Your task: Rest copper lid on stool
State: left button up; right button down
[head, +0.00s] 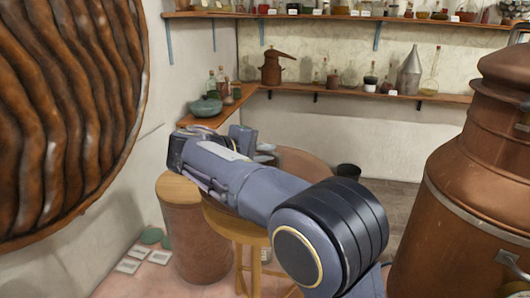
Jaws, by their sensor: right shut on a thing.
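My right arm reaches in from the lower right, and its gripper (212,143) is seen from behind, above the stool. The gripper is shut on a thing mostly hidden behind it. A reddish-brown rounded surface (306,168), which looks like the copper lid, shows just right of the gripper and behind my arm; their contact is hidden. The wooden stool (240,230) stands below my forearm, which covers much of its seat. My left gripper is not in view.
A copper drum with a pale wooden top (179,188) stands left of the stool. A large copper vessel (465,190) fills the right side. A ribbed copper form (65,110) fills the left. Shelves (365,97) with glassware line the back wall.

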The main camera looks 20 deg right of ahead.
jog(key=shift+f+b, duration=0.55)
jog(key=shift+f, duration=0.15)
jog(key=shift+r, duration=0.15)
jog(key=shift+r+p, duration=0.15)
jog(key=shift+p, duration=0.15)
dwell(0.5)
jog(key=shift+f+b, duration=0.6)
jog(key=shift+f, duration=0.25)
jog(key=shift+f, duration=0.15)
dwell(0.4)
jog(key=c, duration=1.4)
grip_release()
jog(key=shift+f, duration=0.1)
